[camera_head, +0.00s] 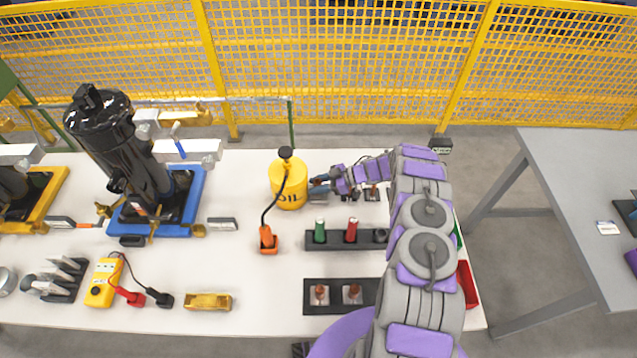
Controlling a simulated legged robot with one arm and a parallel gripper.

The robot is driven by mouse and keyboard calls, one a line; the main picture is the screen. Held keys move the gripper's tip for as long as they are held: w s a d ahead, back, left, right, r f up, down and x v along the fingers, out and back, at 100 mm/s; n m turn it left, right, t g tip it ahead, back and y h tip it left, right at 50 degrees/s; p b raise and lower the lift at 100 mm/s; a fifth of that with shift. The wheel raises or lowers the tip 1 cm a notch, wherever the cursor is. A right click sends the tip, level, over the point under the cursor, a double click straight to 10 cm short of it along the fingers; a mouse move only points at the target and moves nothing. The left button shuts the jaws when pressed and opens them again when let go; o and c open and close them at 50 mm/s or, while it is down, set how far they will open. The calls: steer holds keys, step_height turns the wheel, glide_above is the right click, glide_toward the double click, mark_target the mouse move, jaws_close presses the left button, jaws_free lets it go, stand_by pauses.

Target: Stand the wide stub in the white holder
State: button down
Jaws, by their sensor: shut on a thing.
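My gripper (322,185) is at the right side of the yellow oil can (288,188), near the back of the table. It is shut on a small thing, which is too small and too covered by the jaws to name. I cannot tell whether it is the wide stub. A dark holder with reddish-brown stubs (373,193) stands just right of the gripper, partly behind my arm. Another black holder (313,303) at the front has two reddish-brown stubs (320,292). I cannot pick out a white holder for stubs; my arm hides part of the table's right side.
A black rack (335,240) holds a green cylinder (320,231) and a red cylinder (351,230). An orange-ended cable tool (268,240) stands before the can. The black compressor (120,150) is at left. A red bin (467,284) is at right.

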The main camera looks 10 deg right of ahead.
steer(key=shift+d+f, duration=0.1)
steer(key=shift+f, duration=0.2)
steer(key=shift+d+f, duration=0.15)
steer(key=shift+d, duration=0.45)
steer(key=c, duration=1.2)
jaws_free()
steer(key=shift+a, duration=0.1)
steer(key=o, duration=0.4)
steer(key=shift+a, duration=0.3)
steer(key=shift+o, duration=0.6)
steer(key=shift+d, duration=0.2)
